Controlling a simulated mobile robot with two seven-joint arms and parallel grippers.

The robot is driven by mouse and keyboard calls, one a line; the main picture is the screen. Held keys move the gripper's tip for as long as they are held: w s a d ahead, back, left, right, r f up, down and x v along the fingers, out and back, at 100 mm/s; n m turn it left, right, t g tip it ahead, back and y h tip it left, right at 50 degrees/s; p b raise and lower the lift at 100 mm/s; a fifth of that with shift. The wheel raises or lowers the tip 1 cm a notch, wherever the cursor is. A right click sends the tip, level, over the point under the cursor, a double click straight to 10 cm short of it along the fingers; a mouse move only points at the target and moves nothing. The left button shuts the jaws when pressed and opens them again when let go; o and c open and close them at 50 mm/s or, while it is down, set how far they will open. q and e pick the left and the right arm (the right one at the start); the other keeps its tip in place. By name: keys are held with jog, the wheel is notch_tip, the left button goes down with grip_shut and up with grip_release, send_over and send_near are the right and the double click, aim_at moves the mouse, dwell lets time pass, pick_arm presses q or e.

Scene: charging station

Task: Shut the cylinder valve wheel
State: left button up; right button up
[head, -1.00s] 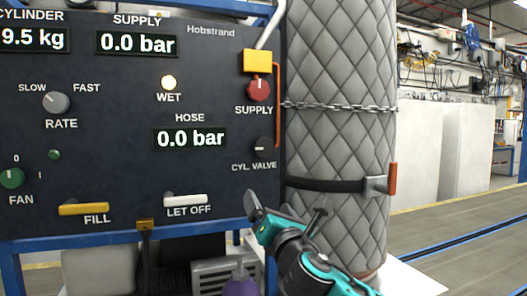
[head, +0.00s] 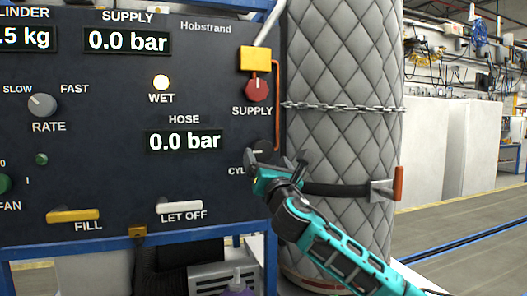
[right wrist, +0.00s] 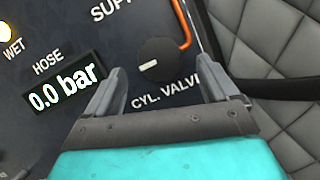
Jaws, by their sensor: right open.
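The cylinder valve wheel (right wrist: 158,61) is a small dark knob with a pale pointer mark, labelled CYL. VALVE, low at the right of the dark panel. In the head view the wheel (head: 262,148) is partly hidden by my right gripper (head: 277,160). My right gripper is open and empty. In the right wrist view its two fingers (right wrist: 158,95) stand on either side of the knob and its label, with the knob seen beyond the fingertips and apart from them. My left gripper is in neither view.
The dark panel (head: 110,185) carries a red SUPPLY knob (head: 257,89) above the valve, a HOSE display (head: 185,141) reading 0.0 bar, and a white LET OFF lever (head: 180,207). A grey quilted cylinder (head: 345,140) with a chain and strap stands close at the right.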

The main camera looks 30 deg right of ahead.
aim_at(263, 153)
jog(key=shift+x, duration=2.05)
jog(key=shift+c, duration=0.5)
jog(key=c, duration=1)
jog(key=shift+o, duration=0.2)
